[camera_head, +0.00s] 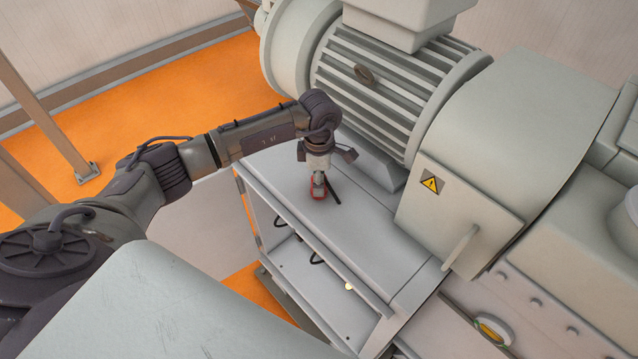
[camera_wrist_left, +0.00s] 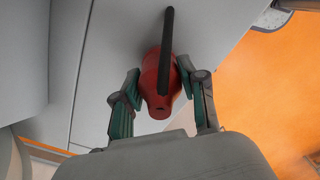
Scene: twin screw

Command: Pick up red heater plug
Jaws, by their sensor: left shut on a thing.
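The red heater plug (camera_head: 318,192) is at the grey cabinet's flat top, with a black cable or rod beside it. In the left wrist view the red plug (camera_wrist_left: 158,84) sits between the two green-padded fingers, with a black stem running up across it. My left gripper (camera_head: 318,186) points down and is shut on the plug. It also shows in the left wrist view (camera_wrist_left: 160,100). I cannot tell whether the plug touches the cabinet top. My right gripper is not in view.
The grey cabinet top (camera_head: 278,176) is otherwise clear near the plug. A large finned motor (camera_head: 375,85) stands behind, and a grey housing with a yellow warning label (camera_head: 432,183) is at right. An open shelf with black cables (camera_head: 318,258) lies below. The floor (camera_head: 130,110) is orange.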

